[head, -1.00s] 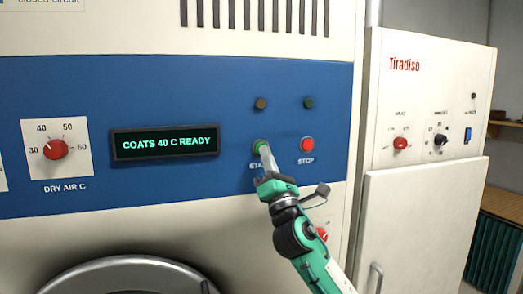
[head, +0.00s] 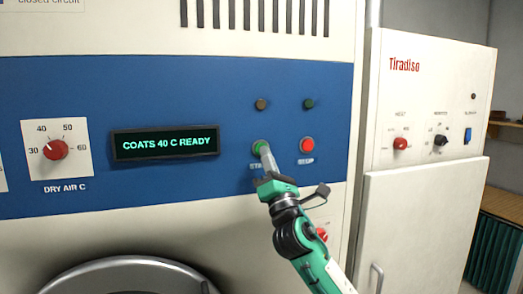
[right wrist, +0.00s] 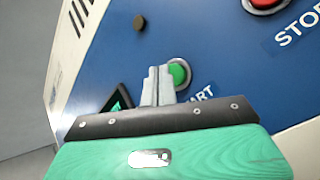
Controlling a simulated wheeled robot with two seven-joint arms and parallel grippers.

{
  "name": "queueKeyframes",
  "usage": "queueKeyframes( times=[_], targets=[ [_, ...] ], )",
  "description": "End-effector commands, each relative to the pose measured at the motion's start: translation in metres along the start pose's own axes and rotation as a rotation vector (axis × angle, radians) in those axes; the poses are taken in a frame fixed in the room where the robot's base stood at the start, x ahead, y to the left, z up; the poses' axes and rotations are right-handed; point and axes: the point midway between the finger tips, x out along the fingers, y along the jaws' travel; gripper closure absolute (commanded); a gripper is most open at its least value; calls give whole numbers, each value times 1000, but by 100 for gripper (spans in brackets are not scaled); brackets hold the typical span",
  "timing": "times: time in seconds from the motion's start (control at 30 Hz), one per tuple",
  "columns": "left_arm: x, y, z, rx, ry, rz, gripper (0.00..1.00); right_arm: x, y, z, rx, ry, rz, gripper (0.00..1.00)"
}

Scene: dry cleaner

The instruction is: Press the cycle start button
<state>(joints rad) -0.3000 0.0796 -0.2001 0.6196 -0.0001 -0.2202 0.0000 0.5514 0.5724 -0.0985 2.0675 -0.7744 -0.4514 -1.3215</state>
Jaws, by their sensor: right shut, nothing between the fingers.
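The green start button (head: 260,146) is on the blue panel of the large machine, above a partly covered label. It also shows in the right wrist view (right wrist: 179,73), just right of and behind the fingertips. My right gripper (head: 267,156) is shut and empty, its fingertips at the lower edge of the button in the head view. I cannot tell whether they touch it. The display (head: 166,143) reads "COATS 40 C READY". My left gripper is not in view.
A red stop button (head: 307,145) sits right of the start button. Two dark lamps (head: 260,104) (head: 308,103) are above. A dry air dial (head: 56,149) is at the left. A round door (head: 125,278) is below. A white "Tiradiso" cabinet (head: 425,110) stands at the right.

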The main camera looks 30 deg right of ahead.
Motion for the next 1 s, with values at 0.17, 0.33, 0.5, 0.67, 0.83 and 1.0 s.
queueKeyframes(
  times=[0.17, 0.33, 0.5, 0.67, 0.83, 1.0],
  targets=[
    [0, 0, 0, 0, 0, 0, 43, 0, 0, 0, 0, 0, 0, 100],
    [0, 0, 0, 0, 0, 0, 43, 0, 0, 0, 0, 0, 0, 100],
    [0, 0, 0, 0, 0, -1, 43, 0, 0, 0, 0, 0, 0, 100],
    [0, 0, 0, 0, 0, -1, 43, 0, 0, 0, 0, 0, 0, 100],
    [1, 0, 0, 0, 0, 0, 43, 2, -2, -2, 0, 0, 0, 100],
    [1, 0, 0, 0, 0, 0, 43, 6, -4, -4, 0, -1, 0, 100]
  ],
)
